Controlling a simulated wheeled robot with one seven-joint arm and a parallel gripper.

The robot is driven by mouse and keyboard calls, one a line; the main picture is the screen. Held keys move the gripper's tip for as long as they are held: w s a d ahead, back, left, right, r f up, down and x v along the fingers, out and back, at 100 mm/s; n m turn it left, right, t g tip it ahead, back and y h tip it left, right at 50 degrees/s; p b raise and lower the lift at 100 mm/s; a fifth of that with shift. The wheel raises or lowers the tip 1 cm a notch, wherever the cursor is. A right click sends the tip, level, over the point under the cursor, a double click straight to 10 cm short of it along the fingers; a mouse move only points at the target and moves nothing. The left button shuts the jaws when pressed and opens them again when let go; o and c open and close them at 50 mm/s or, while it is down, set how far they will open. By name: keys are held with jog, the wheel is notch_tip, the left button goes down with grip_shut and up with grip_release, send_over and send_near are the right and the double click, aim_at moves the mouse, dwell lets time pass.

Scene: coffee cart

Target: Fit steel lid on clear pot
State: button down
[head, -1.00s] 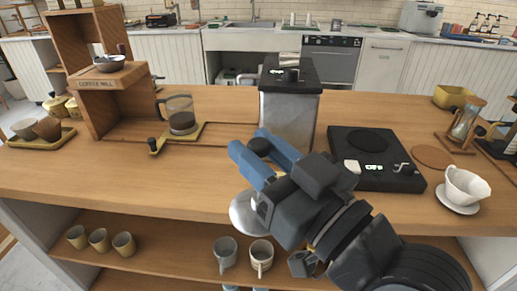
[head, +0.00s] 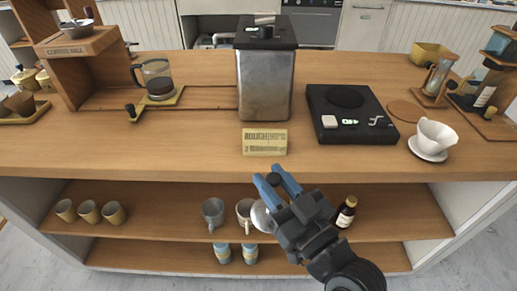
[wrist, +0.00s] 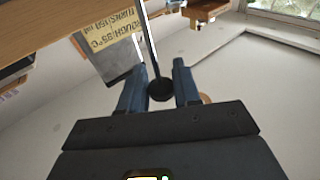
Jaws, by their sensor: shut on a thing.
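The clear pot (head: 157,80) is a glass carafe with a dark handle and dark contents low inside. In the wrist view, the lid's black knob (wrist: 161,91) sits between the blue fingers (wrist: 159,88).
A wooden coffee mill stand (head: 85,48) is beside the pot. A steel box (head: 264,85), a small sign (head: 264,141), a black scale (head: 350,115) and a white dripper (head: 436,137) occupy the counter. Cups and a bottle (head: 345,212) stand on the shelf below.

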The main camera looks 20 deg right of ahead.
jog(key=w+d+f+m+h, duration=0.1)
jog(key=d+f, duration=0.3)
jog(key=f, duration=0.7)
jog(key=d+f+m+h, duration=0.1)
jog(key=d+f+h, duration=0.2)
jog(key=f, duration=0.8)
jog(key=shift+w+d+f+m+t+h, duration=0.3)
jog(key=shift+w+d+f+m+h, duration=0.1)
